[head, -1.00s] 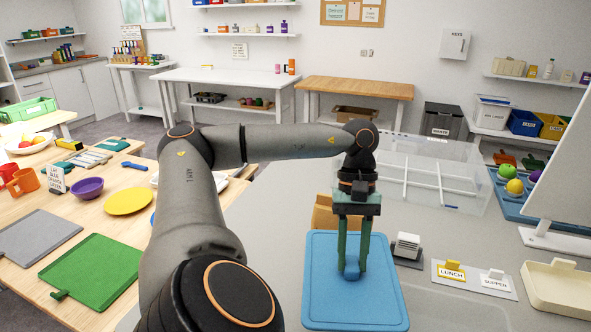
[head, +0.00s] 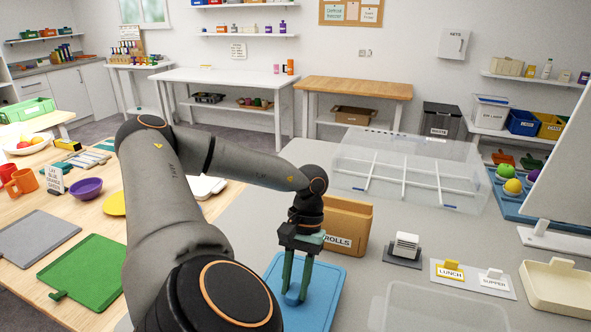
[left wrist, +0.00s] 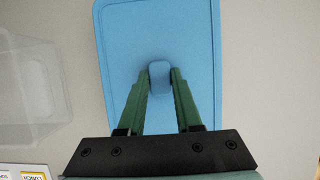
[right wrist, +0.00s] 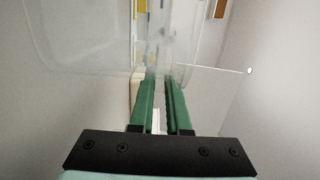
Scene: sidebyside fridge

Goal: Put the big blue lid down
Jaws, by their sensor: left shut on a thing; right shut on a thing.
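The big blue lid (head: 325,290) is a flat rounded rectangle with a knob (left wrist: 160,75) in its middle. My left gripper (head: 297,297) points down and is shut on that knob. In the left wrist view the lid (left wrist: 115,30) fills the middle, with grey worktop around it. I cannot tell whether it touches the worktop. A clear box (head: 440,312) is at the front, right of the lid; it also shows in the left wrist view (left wrist: 35,85). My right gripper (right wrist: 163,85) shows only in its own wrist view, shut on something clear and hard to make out.
A brown ROLLS box (head: 348,225) stands just behind the lid. A clear divided bin (head: 440,180) is at the back. LUNCH and SUPPER tags (head: 470,275), a cream tray (head: 555,285) and a white panel (head: 570,180) are at the right. Wooden table (head: 115,250) is left.

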